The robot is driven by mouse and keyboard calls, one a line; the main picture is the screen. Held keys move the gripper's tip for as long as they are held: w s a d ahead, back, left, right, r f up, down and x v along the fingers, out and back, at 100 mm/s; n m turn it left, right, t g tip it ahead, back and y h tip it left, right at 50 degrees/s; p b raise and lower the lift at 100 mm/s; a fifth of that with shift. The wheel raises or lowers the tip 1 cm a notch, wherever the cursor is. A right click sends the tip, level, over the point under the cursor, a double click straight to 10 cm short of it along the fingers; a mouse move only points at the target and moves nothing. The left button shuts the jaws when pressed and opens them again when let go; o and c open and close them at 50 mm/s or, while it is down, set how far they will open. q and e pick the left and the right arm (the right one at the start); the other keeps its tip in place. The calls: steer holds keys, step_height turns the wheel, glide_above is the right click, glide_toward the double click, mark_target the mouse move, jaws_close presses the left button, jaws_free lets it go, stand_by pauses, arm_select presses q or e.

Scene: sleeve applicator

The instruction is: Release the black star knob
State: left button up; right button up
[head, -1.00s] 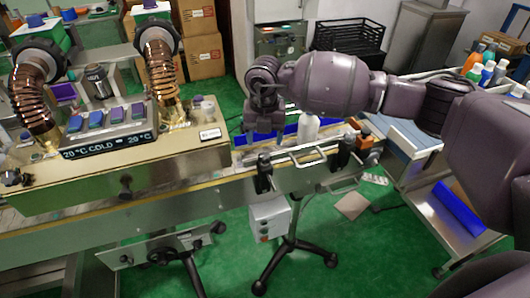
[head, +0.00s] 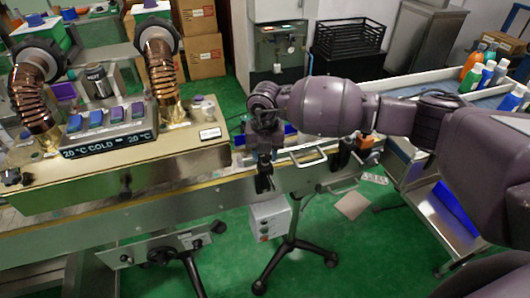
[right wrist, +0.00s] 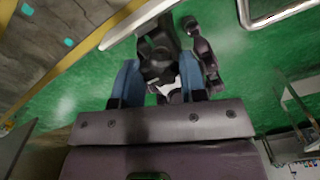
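The black star knob (head: 264,184) is on a black clamp at the near side of the conveyor, below the metal guide rail. My right gripper (head: 264,150) is just above this clamp, pointing down. In the right wrist view its two blue fingers (right wrist: 162,84) are spread apart, with black clamp parts (right wrist: 160,48) showing between and beyond them. The fingers look open; I cannot tell whether they touch the knob. The gripper and wrist hide the clamp's upper part in the head view. My left gripper is not in view.
A second black clamp (head: 341,156) and the guide rail (head: 308,159) are to the right. The machine with copper hoses (head: 160,70) and a temperature display (head: 110,145) is at the left. A grey control box (head: 269,219) hangs below the conveyor. Several bottles (head: 470,75) stand at right.

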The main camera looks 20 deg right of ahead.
steer(key=c, duration=0.4)
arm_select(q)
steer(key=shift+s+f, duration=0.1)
